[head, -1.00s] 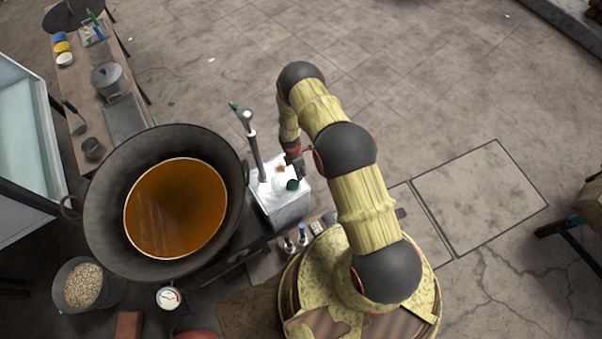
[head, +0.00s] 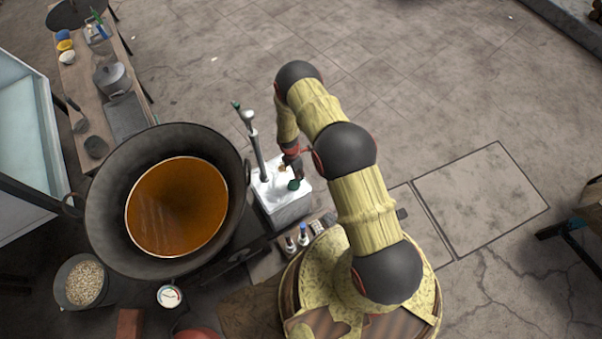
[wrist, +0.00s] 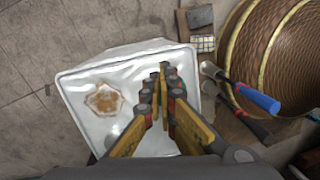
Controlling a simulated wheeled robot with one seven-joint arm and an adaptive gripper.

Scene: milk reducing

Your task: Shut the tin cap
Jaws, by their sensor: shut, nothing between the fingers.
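The tin (head: 284,207) is a white, box-shaped can beside the large wok. Its dark green cap (head: 294,185) shows on top, near the right edge in the head view. Whether the cap is seated or tilted is too small to tell. My gripper (head: 298,178) points down over the tin top, right at the cap; contact is unclear. In the wrist view my gripper (wrist: 165,72) is shut and empty over the white tin top (wrist: 130,68). A brown stain (wrist: 103,98) marks the tin top.
A large dark wok (head: 108,215) with orange-brown liquid stands left of the tin. A grey upright pole (head: 256,150) rises at the tin's far left edge. Small tools, including a blue-handled one (wrist: 260,98), lie near the tin. The floor beyond is open.

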